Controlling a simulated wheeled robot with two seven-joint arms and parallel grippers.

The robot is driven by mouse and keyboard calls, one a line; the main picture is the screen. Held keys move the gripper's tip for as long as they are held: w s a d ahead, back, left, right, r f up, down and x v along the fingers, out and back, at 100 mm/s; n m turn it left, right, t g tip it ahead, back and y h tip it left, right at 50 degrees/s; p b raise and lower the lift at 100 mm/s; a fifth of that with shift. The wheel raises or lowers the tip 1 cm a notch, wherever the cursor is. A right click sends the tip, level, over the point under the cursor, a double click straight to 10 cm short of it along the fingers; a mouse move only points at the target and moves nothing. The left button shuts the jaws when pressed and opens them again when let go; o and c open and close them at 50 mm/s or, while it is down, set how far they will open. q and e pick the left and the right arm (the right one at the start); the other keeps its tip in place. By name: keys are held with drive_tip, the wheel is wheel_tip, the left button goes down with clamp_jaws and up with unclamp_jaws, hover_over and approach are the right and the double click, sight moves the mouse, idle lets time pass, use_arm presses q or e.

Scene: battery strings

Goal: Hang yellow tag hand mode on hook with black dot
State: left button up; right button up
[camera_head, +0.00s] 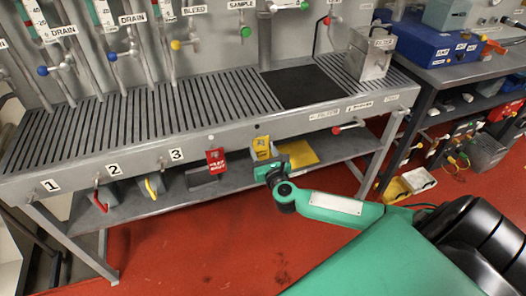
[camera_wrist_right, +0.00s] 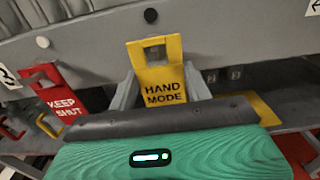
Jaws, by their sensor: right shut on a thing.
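The yellow HAND MODE tag (camera_wrist_right: 165,85) stands upright in the right wrist view, its cut-out at the top. It also shows in the head view (camera_head: 263,146), just under the bench's front edge. My right gripper (camera_head: 268,158) is shut on the tag; its grey fingers (camera_wrist_right: 160,98) lie on both sides of it. The black dot (camera_wrist_right: 150,15) is on the edge just above the tag, and shows small in the head view (camera_head: 257,127). The hook under it is hidden or too small to tell, so I cannot tell whether the tag touches it. My left gripper is out of view.
A red KEEP SHUT tag (camera_head: 215,160) hangs left of the yellow tag, below a white dot (camera_head: 211,137). Red (camera_head: 99,199) and yellow (camera_head: 151,187) handles are farther left under the bench (camera_head: 130,160). A lower shelf (camera_head: 325,152) runs behind the tag.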

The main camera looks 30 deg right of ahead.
drive_tip(key=o, duration=1)
drive_tip(key=shift+s, duration=0.1)
